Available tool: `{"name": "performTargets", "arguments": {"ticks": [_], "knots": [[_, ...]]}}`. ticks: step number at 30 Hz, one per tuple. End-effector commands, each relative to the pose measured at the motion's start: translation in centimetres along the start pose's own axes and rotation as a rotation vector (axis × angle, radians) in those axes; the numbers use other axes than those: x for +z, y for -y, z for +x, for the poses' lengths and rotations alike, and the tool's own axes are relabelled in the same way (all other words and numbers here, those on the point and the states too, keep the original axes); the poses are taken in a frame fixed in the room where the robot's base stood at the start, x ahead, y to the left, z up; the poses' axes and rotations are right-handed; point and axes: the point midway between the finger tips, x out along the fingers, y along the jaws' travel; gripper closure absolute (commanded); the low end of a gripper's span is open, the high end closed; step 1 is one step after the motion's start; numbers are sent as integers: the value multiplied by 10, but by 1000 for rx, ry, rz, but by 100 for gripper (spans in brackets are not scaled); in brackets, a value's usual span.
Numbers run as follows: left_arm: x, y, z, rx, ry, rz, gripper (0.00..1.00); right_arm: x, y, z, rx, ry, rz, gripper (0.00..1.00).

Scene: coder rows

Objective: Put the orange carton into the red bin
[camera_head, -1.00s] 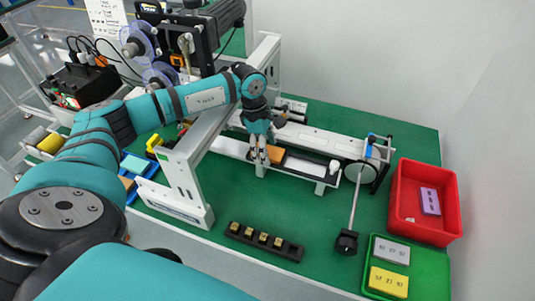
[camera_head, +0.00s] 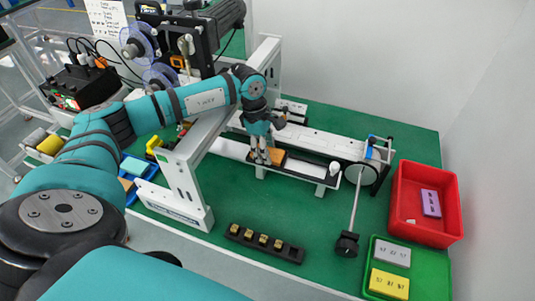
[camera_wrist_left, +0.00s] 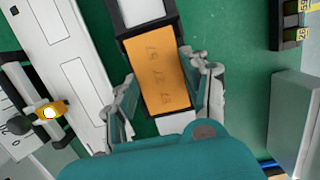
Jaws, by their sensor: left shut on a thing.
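The orange carton (camera_head: 279,155) lies on the white conveyor rail (camera_head: 306,172). In the left wrist view the orange carton (camera_wrist_left: 158,68) shows its top with dark printed marks, between the two fingers. My left gripper (camera_head: 264,158) points down over the rail and is shut on the carton, one finger at each side; the left wrist view shows the gripper (camera_wrist_left: 163,92) too. The red bin (camera_head: 406,205) stands at the right end of the table and holds a purple carton (camera_head: 430,202). My right gripper is not in view.
A green tray (camera_head: 428,270) with a grey carton (camera_head: 392,253) and a yellow carton (camera_head: 389,284) sits in front of the bin. A round disc on a rod (camera_head: 355,205) stands between rail and bin. A black holder (camera_head: 264,243) lies in front.

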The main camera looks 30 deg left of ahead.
Motion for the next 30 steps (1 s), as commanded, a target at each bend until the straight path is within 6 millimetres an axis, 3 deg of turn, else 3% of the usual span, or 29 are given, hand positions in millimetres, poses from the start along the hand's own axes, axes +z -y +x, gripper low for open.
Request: {"name": "performTargets", "arguments": {"ticks": [30], "knots": [[10,0,-50,1,0,0,69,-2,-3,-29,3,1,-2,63]]}}
